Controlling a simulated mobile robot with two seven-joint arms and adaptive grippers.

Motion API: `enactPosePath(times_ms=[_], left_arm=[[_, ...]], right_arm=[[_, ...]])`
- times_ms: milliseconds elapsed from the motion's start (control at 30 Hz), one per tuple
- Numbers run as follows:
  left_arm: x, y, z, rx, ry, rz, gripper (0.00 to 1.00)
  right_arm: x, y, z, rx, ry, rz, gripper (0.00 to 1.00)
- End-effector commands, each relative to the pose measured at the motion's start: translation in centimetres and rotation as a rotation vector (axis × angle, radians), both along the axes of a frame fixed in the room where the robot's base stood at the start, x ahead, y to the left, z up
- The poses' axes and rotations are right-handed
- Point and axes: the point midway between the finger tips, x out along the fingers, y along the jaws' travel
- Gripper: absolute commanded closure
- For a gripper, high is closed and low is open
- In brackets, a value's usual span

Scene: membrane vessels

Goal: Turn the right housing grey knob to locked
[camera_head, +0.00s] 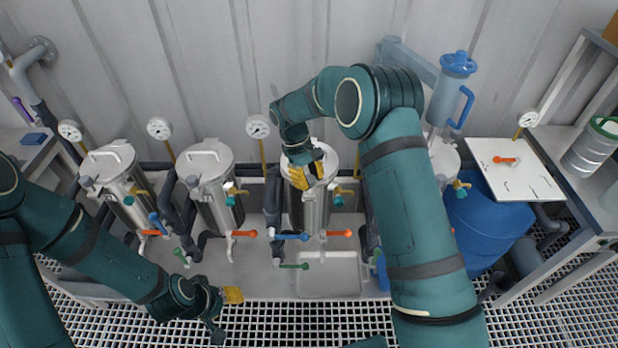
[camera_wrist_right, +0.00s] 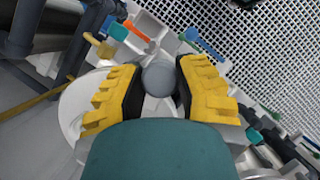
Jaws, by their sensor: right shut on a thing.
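My right gripper (camera_head: 305,176), with yellow-padded fingers, is over the top of the third steel housing (camera_head: 309,212) from the left in the head view. In the right wrist view, its two fingers (camera_wrist_right: 158,88) are on either side of a round grey knob (camera_wrist_right: 158,76) and shut on it. The knob is hidden by the gripper in the head view. No lock mark is readable. My left gripper (camera_head: 232,295) hangs low over the grating at the front, away from the housings; its finger gap is unclear.
Two more steel housings (camera_head: 128,190) (camera_head: 213,190) stand to the left. Orange, blue and green valve handles (camera_head: 290,237) stick out below the housings.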

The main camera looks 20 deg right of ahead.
Motion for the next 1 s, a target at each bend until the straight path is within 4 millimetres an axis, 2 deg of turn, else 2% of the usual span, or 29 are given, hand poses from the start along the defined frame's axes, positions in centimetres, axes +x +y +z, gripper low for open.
enactPosePath(times_ms=[400,1000], left_arm=[[0.00,0.01,0.08,0.000,0.000,0.000,0.53],[-0.01,0.01,0.11,0.000,0.000,0.000,0.53]], right_arm=[[-0.35,-0.13,-0.37,-0.003,0.013,-0.152,1.00],[-0.40,-0.08,-0.41,-0.004,0.015,-0.210,1.00]])
